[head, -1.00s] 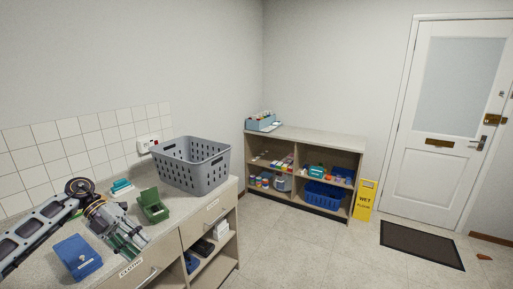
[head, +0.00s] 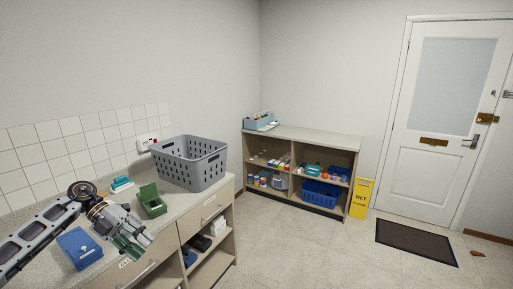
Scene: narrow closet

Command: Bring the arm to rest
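My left arm comes in from the left over the counter (head: 185,206). My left gripper (head: 136,250) hangs near the counter's front edge, between the blue box (head: 79,247) and the open green box (head: 152,203). Its fingers point down and to the right. They are small and partly overlap in the picture, so I cannot tell whether they are open or shut. I see no object clearly held. My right gripper is out of view.
A grey laundry basket (head: 188,163) stands on the counter's far end. A low shelf unit (head: 299,138) stands at the back, beside a yellow wet-floor sign (head: 361,198). A dark mat (head: 416,242) lies before the white door (head: 445,125). The floor between is clear.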

